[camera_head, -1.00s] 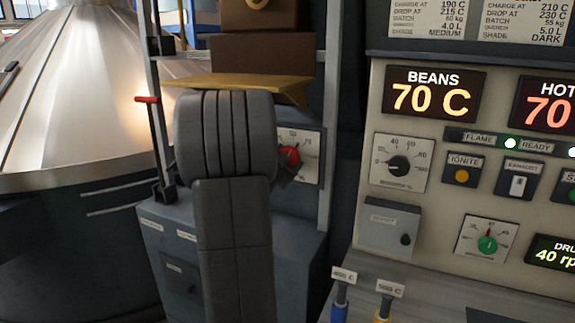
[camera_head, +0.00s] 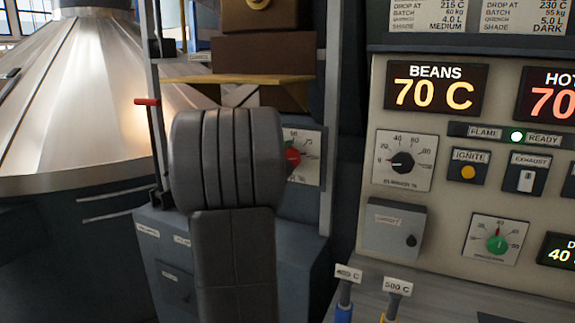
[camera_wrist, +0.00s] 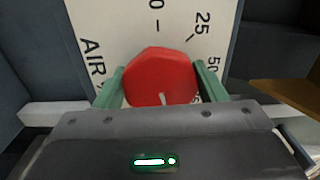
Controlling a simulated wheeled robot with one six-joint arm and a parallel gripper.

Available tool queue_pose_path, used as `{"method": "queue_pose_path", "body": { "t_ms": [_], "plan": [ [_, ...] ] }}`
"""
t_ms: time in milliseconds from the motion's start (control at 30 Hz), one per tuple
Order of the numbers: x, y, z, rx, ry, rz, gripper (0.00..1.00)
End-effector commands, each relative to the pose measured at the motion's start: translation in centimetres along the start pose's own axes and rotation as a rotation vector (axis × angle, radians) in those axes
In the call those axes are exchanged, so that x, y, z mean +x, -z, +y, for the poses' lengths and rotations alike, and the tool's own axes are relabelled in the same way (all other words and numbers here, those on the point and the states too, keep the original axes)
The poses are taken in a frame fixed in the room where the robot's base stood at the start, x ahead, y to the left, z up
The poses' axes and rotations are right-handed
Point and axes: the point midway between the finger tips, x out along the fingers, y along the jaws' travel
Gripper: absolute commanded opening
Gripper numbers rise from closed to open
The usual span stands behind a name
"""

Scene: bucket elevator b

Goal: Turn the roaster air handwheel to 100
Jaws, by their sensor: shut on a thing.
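The red air handwheel (camera_wrist: 160,77) is a faceted knob on a white dial plate (camera_wrist: 110,22) marked AIR. In the wrist view, 25 and 50 show on the right and another number is cut off at the top. A short white mark on the knob points down towards my gripper body, which hides that part of the scale. My gripper (camera_wrist: 160,88) is shut on the knob, with one green finger on each side. In the head view, the knob (camera_head: 292,158) peeks out right of my arm, which hides most of the dial.
A control panel (camera_head: 430,140) with displays, buttons and dials stands to the right. A shelf (camera_head: 240,79) with brown boxes is above my arm. A red-handled lever (camera_head: 147,101) and a large metal cone (camera_head: 70,110) are at the left.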

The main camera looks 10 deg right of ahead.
Motion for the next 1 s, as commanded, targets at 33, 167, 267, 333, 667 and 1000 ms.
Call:
{"method": "queue_pose_path", "body": {
  "t_ms": [33, 167, 267, 333, 667, 1000],
  "plan": [
    [-0.01, 0.02, 0.29, 0.032, -0.001, 0.001, 0.42],
    [-0.02, 0.02, 0.21, 0.108, -0.001, 0.002, 0.42],
    [-0.01, 0.01, 0.14, 0.151, 0.0, 0.002, 0.42],
    [-0.01, 0.01, 0.12, 0.174, -0.001, 0.002, 0.42],
    [-0.01, 0.0, 0.06, 0.218, -0.002, 0.003, 0.42],
    [-0.01, 0.0, 0.07, 0.219, -0.002, 0.003, 0.7]
  ]
}}
